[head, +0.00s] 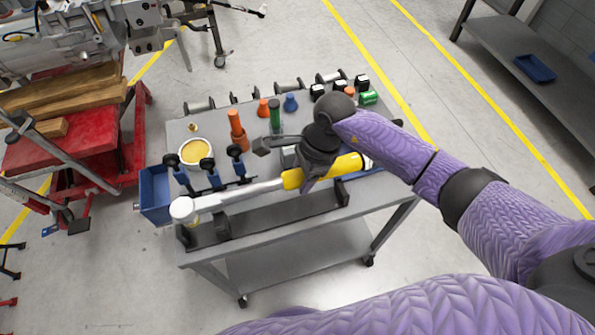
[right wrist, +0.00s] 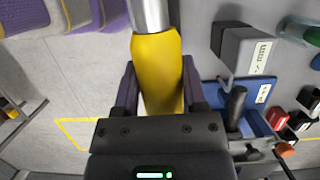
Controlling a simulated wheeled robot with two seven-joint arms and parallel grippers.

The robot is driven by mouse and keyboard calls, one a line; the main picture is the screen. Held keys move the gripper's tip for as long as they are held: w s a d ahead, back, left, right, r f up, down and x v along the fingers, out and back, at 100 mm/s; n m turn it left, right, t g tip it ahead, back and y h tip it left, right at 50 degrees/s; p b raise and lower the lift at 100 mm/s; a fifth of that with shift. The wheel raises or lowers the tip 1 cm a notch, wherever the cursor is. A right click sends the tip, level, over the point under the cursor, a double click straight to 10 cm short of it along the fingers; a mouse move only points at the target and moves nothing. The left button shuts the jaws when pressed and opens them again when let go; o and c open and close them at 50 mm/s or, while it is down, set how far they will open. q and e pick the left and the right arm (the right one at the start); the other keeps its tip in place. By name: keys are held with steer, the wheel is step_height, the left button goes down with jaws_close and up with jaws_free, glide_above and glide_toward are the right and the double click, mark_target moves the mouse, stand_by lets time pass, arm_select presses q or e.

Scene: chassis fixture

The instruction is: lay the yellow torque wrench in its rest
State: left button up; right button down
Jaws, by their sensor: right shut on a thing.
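The yellow torque wrench (head: 346,166) has a yellow grip, a long silver shaft and a round head at the left end. My right gripper (head: 312,172) is shut on its yellow part; in the right wrist view the yellow grip (right wrist: 158,75) sits between the fingers. The wrench lies roughly lengthwise along the cart's front edge. Its rest seems to be the dark grey holder (head: 285,215) with short uprights along that edge. The wrench appears above and slightly behind it; I cannot tell whether they touch. My left gripper is not in view.
The grey cart (head: 172,135) carries a yellow-filled round container (head: 195,151), blue-and-black clamp-like tools (head: 213,176), an orange bottle-like item (head: 236,130) and several small coloured items behind the wrench. A blue bin (head: 154,195) hangs at its left. A red stand (head: 60,155) is further left.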

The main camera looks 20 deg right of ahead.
steer(key=shift+w+a, duration=0.1)
steer(key=shift+a, duration=0.2)
steer(key=shift+d+f, duration=0.1)
steer(key=shift+f, duration=0.15)
steer(key=shift+f+b, duration=0.55)
steer(key=shift+b, duration=0.15)
step_height(320, 180, down, 4)
steer(key=b, duration=0.2)
steer(key=shift+r+b, duration=0.1)
steer(key=shift+b, duration=0.3)
steer(key=shift+r, duration=0.2)
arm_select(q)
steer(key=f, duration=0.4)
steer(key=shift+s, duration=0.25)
